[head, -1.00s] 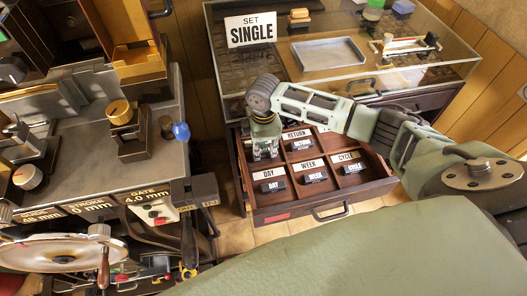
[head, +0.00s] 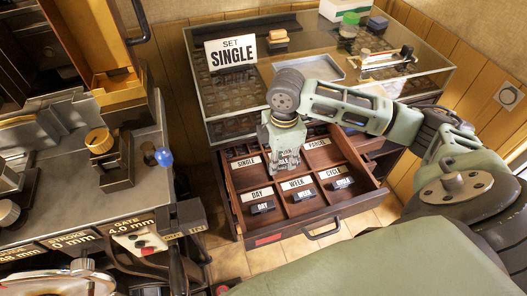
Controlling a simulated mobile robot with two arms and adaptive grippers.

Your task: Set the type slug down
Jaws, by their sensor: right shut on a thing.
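My right gripper (head: 286,170) points down into the open wooden drawer (head: 290,230), over its back middle compartment. It is shut on a small type slug, mostly hidden by the fingers; I cannot read which one or tell whether it touches the floor. The back left compartment, labelled SINGLE (head: 247,162), looks empty. The back right one is labelled PARCEL (head: 316,144). In the front row lie the dark DAY slug (head: 263,207), WEEK slug (head: 304,195) and CYCLE slug (head: 343,183), each below its label. My left gripper is not in view.
A glass-topped cabinet (head: 222,118) stands behind the drawer, bearing a SET SINGLE sign (head: 231,52) and a grey tray (head: 325,68). The press (head: 60,200) with its blue-knobbed lever (head: 163,157) fills the left. Drawer dividers stand close around the gripper.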

